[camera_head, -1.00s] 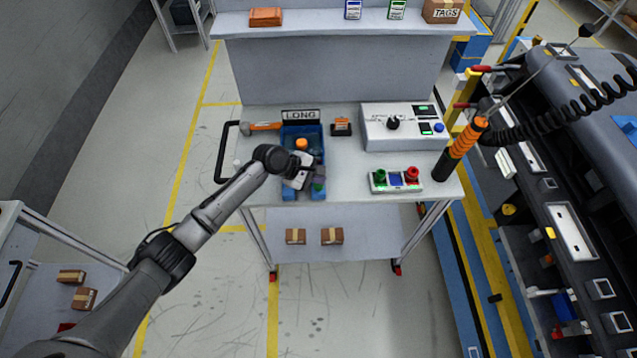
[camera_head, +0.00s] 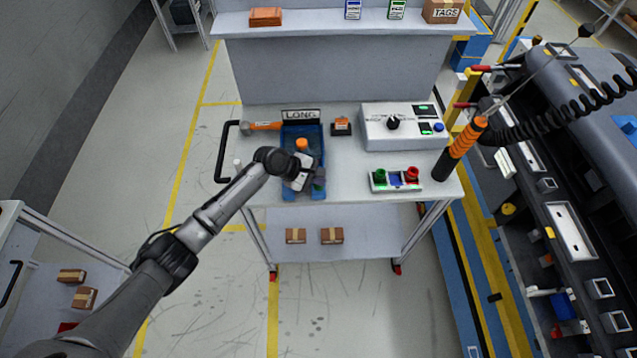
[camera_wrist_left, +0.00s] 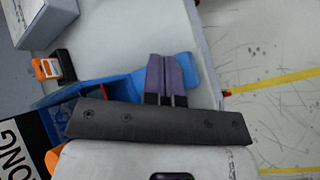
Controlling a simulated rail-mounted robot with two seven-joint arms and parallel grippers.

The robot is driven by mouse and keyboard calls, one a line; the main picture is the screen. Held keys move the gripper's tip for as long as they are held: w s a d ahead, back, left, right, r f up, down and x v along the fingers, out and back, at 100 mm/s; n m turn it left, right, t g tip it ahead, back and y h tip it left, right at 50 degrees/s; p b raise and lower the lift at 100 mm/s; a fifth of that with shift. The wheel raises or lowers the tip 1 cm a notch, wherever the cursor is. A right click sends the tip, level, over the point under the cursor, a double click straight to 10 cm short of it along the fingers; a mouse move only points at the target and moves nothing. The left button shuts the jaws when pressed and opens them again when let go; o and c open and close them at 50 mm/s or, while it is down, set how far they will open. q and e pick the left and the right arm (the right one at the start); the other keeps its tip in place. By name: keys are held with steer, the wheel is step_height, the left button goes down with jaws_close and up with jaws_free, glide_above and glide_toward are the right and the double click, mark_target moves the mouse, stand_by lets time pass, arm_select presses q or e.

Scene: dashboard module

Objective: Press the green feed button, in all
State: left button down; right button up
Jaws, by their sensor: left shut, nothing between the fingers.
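The green button (camera_head: 380,176) is at the left end of a small pale button box on the cart top. A blue part (camera_head: 396,179) sits in its middle and a red button (camera_head: 411,173) at its right end. My left gripper (camera_head: 319,186) is over the front of the blue bin, left of the button box and apart from it. In the left wrist view its fingers (camera_wrist_left: 167,80) are together and empty, with part of the blue bin behind them. The green button does not show in the wrist view. My right gripper is in neither view.
The blue bin (camera_head: 313,130) labelled LONG holds an orange-topped item (camera_head: 301,144). A white control box (camera_head: 385,130) with a black knob stands behind the button box. An orange-and-black upright handle (camera_head: 462,150) stands at the right. Cart surface between bin and button box is clear.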

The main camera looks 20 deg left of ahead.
arm_select(q)
steer(key=shift+f, duration=0.35)
stand_by(0.4)
steer(key=shift+r, duration=0.1)
steer(key=shift+r+p, duration=0.8)
steer(key=shift+p, duration=0.35)
steer(key=shift+r, duration=0.1)
step_height(320, 180, up, 5)
steer(key=p, duration=0.6)
